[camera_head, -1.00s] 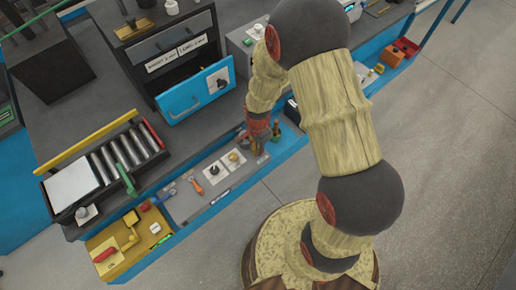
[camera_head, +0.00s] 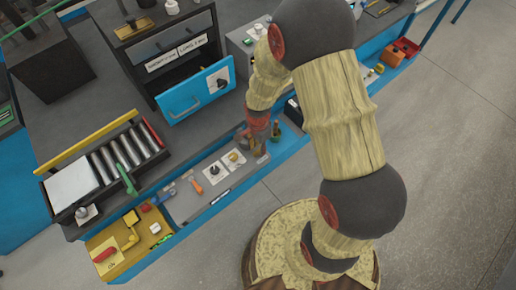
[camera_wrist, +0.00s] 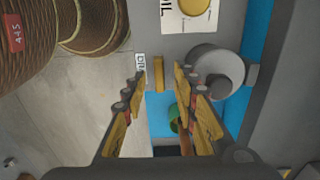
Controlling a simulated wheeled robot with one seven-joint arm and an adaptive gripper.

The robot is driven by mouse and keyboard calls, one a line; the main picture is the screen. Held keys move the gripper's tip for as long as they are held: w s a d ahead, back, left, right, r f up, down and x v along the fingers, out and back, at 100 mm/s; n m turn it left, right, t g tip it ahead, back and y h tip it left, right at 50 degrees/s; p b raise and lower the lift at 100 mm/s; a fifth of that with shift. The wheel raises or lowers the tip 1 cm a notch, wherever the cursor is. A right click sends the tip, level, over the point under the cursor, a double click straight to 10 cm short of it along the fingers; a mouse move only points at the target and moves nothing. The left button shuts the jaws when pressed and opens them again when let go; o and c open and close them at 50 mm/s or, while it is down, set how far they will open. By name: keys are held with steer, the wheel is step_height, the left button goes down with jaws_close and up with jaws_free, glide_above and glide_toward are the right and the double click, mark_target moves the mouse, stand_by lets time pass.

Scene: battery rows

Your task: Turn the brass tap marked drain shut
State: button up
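The brass tap (camera_wrist: 158,74) shows in the wrist view as a short upright bar between my fingertips. A small white label (camera_wrist: 140,64) beside it on the left is partly hidden by a finger; only its first letters, like "DR", show. My gripper (camera_wrist: 160,78) is open, with one finger on each side of the bar and a gap visible on both sides. In the head view my gripper (camera_head: 256,147) is low over the bench's front strip, and the tap cannot be made out there.
A grey round knob (camera_wrist: 215,70) stands close to my right finger. A white card with a yellow disc (camera_wrist: 190,12) lies beyond. A green cup-like thing (camera_wrist: 174,118) is below, between the fingers.

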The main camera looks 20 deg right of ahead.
mark_target(258, 151)
step_height(258, 151, up, 11)
stand_by(0.3)
steer(key=shift+f, duration=0.15)
stand_by(0.4)
